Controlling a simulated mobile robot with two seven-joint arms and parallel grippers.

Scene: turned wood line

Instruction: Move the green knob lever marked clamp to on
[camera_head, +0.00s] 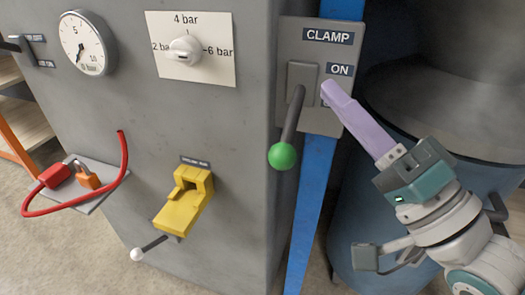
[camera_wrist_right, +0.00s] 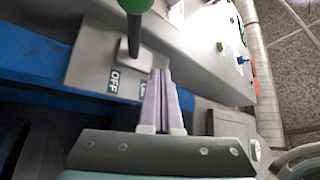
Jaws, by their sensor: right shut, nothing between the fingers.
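The green knob (camera_head: 282,156) is on the end of a dark lever (camera_head: 292,121) that hangs downward from a grey plate marked CLAMP (camera_head: 328,36). The ON label (camera_head: 340,70) is at the upper right of the lever's slot. My right gripper (camera_head: 328,90) has lilac fingers, shut and empty, in front of the plate just right of the lever, covering most of the lower label. In the right wrist view the fingertips (camera_wrist_right: 161,74) are beside the lever's base, the OFF label (camera_wrist_right: 115,82) shows, and the green knob (camera_wrist_right: 136,5) is cut off at the top. My left gripper is not in view.
On the grey cabinet are a pressure gauge (camera_head: 84,43), a white bar selector dial (camera_head: 184,50) and a yellow guarded switch (camera_head: 184,200). A red cable lock (camera_head: 54,175) rests on a small shelf. A blue post (camera_head: 312,195) carries the plate; a large dark drum (camera_head: 440,100) stands behind my right arm.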

